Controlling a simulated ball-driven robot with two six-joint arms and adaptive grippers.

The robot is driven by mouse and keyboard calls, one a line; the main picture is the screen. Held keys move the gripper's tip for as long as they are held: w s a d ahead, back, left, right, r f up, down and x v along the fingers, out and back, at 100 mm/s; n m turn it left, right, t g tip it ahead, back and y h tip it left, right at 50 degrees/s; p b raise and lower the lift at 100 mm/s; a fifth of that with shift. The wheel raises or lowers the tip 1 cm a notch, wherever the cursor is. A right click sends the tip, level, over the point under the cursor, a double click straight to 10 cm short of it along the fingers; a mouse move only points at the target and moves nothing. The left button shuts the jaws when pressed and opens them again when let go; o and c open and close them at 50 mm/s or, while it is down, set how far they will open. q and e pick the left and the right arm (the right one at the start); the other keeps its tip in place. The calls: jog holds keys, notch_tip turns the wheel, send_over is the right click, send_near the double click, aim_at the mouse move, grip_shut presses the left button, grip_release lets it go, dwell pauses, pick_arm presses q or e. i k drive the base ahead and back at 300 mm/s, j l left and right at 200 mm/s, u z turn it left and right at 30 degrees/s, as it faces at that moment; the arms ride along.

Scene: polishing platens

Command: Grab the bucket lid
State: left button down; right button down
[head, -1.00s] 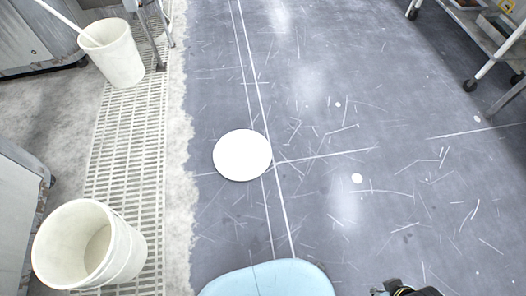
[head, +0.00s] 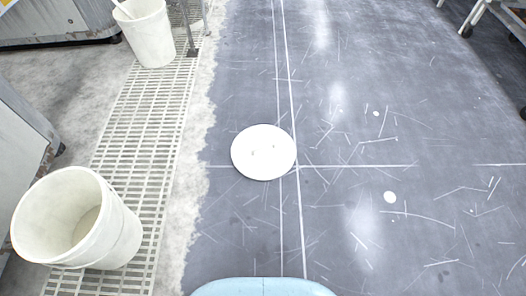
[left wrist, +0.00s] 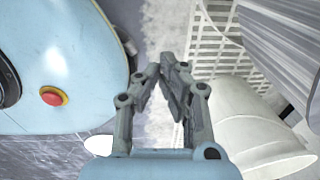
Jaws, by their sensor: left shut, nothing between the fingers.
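The bucket lid (head: 264,153) is a white round disc lying flat on the grey floor, near the middle of the head view. Two small marks show on its top. My left gripper (left wrist: 168,78) shows only in the left wrist view, shut and empty, above the pale floor strip beside a white bucket. A white patch at the lower left of that view may be part of the lid. My right gripper is in neither current view.
An open white bucket (head: 78,220) stands at the left; another bucket (head: 146,32) stands farther back. A floor grating (head: 135,130) runs between them. A wheeled cart (head: 497,18) stands at the far right.

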aim_at(262, 152)
jog(key=i+l+u, duration=1.15)
jog(key=k+l, duration=0.05)
